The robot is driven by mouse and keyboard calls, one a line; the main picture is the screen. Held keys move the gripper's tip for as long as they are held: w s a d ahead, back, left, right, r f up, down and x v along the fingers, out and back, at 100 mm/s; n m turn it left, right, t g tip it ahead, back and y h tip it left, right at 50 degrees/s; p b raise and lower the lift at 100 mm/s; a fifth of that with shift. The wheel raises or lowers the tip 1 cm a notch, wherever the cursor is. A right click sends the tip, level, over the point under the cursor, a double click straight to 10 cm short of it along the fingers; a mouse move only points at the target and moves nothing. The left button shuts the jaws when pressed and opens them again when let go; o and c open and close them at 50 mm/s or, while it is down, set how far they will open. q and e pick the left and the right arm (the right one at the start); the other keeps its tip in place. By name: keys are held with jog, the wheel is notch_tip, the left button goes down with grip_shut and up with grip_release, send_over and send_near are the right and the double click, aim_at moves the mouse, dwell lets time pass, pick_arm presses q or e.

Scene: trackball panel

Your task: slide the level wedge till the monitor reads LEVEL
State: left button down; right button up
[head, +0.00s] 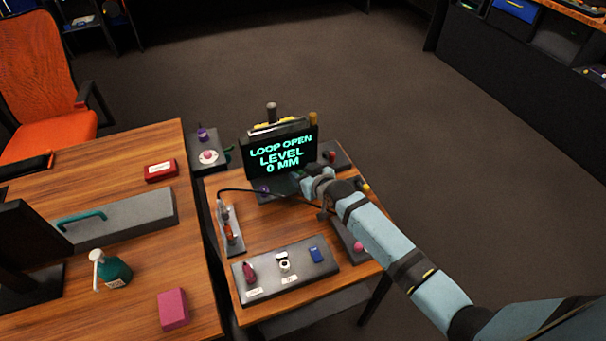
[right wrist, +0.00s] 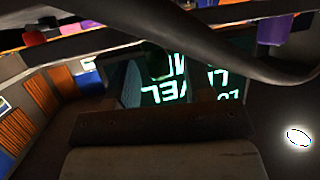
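The monitor (head: 279,153) stands at the back of the small wooden table, with green text reading LOOP OPEN, LEVEL, 0 MM. Part of the glowing text also shows, turned over, in the right wrist view (right wrist: 170,95). My right gripper (head: 299,180) is low in front of the monitor's right half, close to a dark base (head: 268,192). Its fingers are too small and dark to tell whether they are open or shut. I cannot pick out the level wedge; it may be hidden by the gripper. My left gripper is out of view.
A black cable (head: 234,190) runs across the small table (head: 280,236). A grey panel (head: 286,270) with several small controls lies at the front, and a narrow strip (head: 230,230) at the left. A larger desk (head: 190,245) stands left.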

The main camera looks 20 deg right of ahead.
jog(key=v, duration=1.3)
jog(key=shift+s+r, duration=0.2)
jog(key=shift+s, duration=0.15)
jog(key=shift+s+d, duration=0.1)
jog(key=s+a+f+g+p, duration=0.1)
jog(key=s+p, duration=0.3)
jog(key=s, duration=0.7)
jog(key=s+a+f+g+p, duration=0.1)
jog(key=s+a+p, duration=0.3)
jog(key=s, duration=0.7)
jog(key=shift+a+h+p, duration=0.3)
jog(key=shift+h+p, duration=0.05)
jog(key=shift+h, duration=0.05)
